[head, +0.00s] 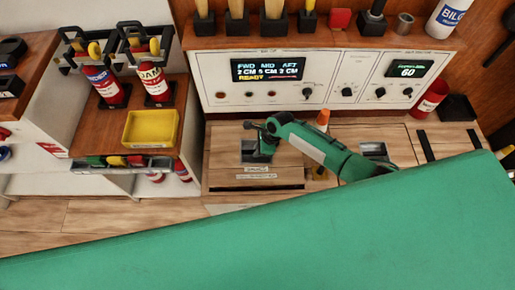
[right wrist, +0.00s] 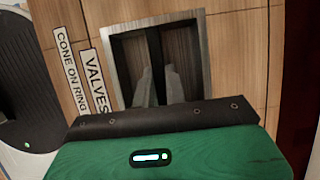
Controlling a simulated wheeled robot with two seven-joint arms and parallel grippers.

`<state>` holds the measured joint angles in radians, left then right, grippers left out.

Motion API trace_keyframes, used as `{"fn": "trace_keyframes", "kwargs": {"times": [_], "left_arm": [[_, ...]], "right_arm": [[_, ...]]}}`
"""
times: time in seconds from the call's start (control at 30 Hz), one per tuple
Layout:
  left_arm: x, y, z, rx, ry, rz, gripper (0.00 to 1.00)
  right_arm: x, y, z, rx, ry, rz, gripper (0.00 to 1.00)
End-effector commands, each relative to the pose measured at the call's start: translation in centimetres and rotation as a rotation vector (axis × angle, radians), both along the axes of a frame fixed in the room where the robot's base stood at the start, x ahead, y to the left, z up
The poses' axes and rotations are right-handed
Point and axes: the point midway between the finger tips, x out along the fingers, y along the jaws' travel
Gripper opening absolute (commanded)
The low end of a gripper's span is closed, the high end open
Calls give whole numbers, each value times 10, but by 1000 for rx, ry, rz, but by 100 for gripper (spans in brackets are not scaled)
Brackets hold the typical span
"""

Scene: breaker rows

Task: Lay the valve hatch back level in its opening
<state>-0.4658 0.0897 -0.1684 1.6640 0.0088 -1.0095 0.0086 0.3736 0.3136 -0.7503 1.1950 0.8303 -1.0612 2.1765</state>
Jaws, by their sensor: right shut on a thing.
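The valve hatch (head: 224,166) is a wooden panel in the wooden deck below the control panel, with a "VALVES" label on it. It also shows in the right wrist view (right wrist: 236,60). A metal-framed recess in it holds a dark bar (right wrist: 154,48). My right gripper (head: 253,153) reaches down into this recess. Its grey fingers (right wrist: 160,85) are closed about the bar, partly hidden by the gripper body. A dark slit (head: 257,188) runs along the hatch's front edge; I cannot tell whether the hatch is fully level. My left gripper is not in view.
A control panel (head: 320,95) stands behind. A second recess (head: 374,150) lies to the right, and an orange-tipped thing (head: 322,120) stands near my forearm. A yellow tray (head: 151,128) and two red canisters (head: 157,90) are on the left. My green arm covers the foreground.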

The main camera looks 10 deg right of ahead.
Motion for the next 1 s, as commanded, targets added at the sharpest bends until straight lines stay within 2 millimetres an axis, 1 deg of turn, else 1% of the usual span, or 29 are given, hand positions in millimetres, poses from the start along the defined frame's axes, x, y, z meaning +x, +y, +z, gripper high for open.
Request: {"fn": "trace_keyframes", "kwargs": {"times": [0.57,1.0], "left_arm": [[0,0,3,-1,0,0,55],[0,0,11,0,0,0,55]], "right_arm": [[2,1,2,3,-4,0,0],[2,2,2,3,-4,0,0]]}}
